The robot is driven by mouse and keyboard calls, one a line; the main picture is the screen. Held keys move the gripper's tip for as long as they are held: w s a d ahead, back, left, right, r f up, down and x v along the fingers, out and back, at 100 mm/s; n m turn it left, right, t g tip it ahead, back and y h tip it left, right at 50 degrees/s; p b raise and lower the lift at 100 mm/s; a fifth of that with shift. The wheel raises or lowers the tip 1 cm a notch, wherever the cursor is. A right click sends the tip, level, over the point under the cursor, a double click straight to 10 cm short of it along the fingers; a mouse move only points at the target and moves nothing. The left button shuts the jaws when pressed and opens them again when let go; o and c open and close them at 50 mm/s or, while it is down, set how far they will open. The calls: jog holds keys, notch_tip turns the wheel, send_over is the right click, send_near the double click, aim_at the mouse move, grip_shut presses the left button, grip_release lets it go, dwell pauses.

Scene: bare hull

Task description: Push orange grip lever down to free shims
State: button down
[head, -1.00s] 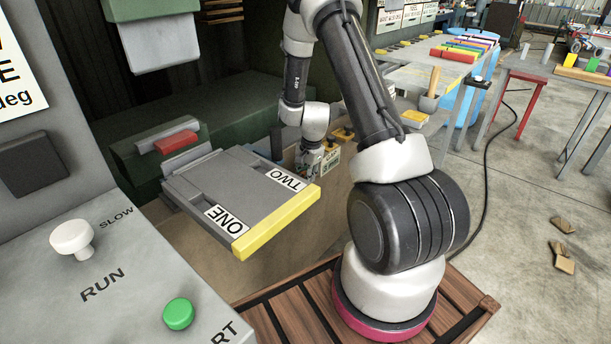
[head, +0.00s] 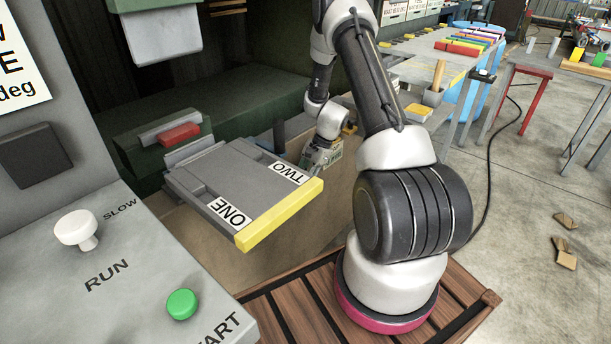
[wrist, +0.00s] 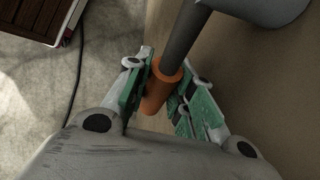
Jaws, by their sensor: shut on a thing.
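The orange grip (wrist: 161,88) is a short sleeve on the end of a grey lever rod (wrist: 187,40). In the wrist view it sits between the green-padded fingers of my gripper (wrist: 158,95), which is shut on it. The rod runs up and right to a larger grey part at the top edge. In the head view my gripper (head: 314,160) is behind the right edge of the grey plate marked ONE and TWO; the orange grip is hidden there. I cannot pick out any shims.
The grey plate (head: 215,185) has a yellow front edge (head: 280,213) and sticks out beside my arm. A control panel (head: 135,275) with white and green knobs stands at the left. A tan wall is close to the lever's right in the wrist view. Open floor lies at right.

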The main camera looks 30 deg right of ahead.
jog(key=shift+a+f+y, duration=0.2)
jog(key=shift+y, duration=0.2)
jog(key=shift+s, duration=0.1)
jog(key=c, duration=1.5)
grip_release()
notch_tip(320, 180, up, 10)
jog(key=shift+f, duration=0.1)
jog(key=shift+c, duration=0.3)
